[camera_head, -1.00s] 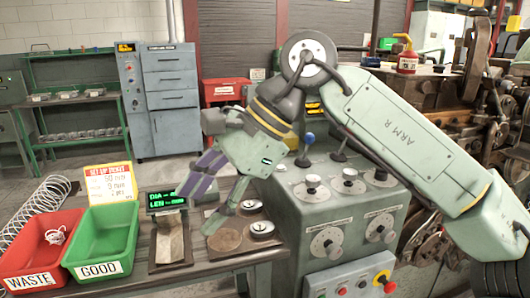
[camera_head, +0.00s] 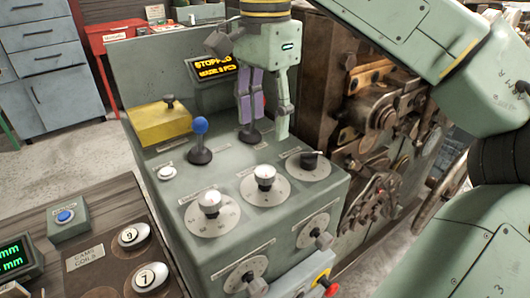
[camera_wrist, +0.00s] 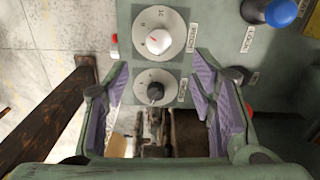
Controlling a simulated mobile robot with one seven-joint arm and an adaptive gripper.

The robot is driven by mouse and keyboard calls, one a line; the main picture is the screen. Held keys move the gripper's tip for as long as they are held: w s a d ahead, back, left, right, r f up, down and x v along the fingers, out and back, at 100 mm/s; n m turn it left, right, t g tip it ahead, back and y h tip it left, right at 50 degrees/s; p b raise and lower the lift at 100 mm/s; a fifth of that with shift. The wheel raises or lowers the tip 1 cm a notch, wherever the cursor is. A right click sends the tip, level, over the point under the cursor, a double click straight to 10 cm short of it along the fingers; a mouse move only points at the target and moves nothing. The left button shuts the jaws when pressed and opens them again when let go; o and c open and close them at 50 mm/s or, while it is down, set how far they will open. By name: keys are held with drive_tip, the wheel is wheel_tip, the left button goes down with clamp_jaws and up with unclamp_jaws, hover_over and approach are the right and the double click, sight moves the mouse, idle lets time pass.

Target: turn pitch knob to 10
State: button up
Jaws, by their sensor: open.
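The grey-green console has round dials on top: a near dial with a white knob (camera_head: 210,203), a middle dial with a white knob (camera_head: 265,175) and a far dial with a black knob (camera_head: 310,160). I cannot read which label says pitch in the head view. My gripper (camera_head: 265,115) is open and empty, pointing down above the back of the console. In the wrist view a white-knob dial (camera_wrist: 158,36) and a dark-knob dial (camera_wrist: 155,90) show. The dark knob lies between my spread purple-padded fingers (camera_wrist: 160,85), apart from them.
A blue-ball lever (camera_head: 200,140), a dark lever base (camera_head: 250,133) and a yellow box (camera_head: 160,122) stand on the console. A display (camera_head: 215,70) reads stopped. Two more dials sit on the front face (camera_head: 245,272). Machinery (camera_head: 385,130) stands to the right.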

sight(265, 170)
wheel_tip(265, 170, down, 10)
drive_tip(key=shift+s+f+p, duration=0.1)
drive_tip(key=shift+s+p, duration=0.05)
drive_tip(key=shift+p, duration=0.3)
drive_tip(key=c, duration=1.1)
drive_tip(key=shift+c, duration=0.2)
drive_tip(key=shift+m+b, duration=0.3)
drive_tip(key=shift+m, duration=0.1)
drive_tip(key=m+b, duration=0.2)
drive_tip(key=m, duration=0.2)
drive_tip(key=shift+m, duration=0.4)
drive_tip(key=m+b, duration=0.1)
drive_tip(key=m, duration=0.5)
drive_tip(key=shift+b, duration=0.4)
drive_tip(key=shift+m, duration=0.3)
